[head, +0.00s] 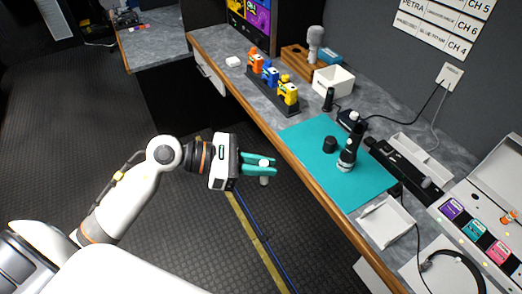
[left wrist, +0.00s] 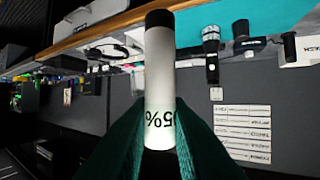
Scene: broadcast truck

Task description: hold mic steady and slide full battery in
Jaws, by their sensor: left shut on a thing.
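My left gripper (head: 262,167) has teal fingers and is shut on a pale battery (head: 264,180), held over the floor in front of the counter. In the left wrist view the battery (left wrist: 159,80) is a light cylinder with a black end. Its upside-down label seems to end in "5%", partly hidden by the fingers. The black-and-white mic (head: 348,155) stands slightly tilted on the teal mat (head: 310,135), apart from my gripper; the left wrist view also shows it (left wrist: 211,52). A short black cylinder (head: 330,144) stands beside it. My right gripper is out of view.
The counter's wooden edge (head: 290,158) runs between my gripper and the mat. A white tray (head: 386,222) and a long black case (head: 400,163) flank the mat on the right. A rack of coloured units (head: 270,80) and a white box (head: 334,80) stand behind.

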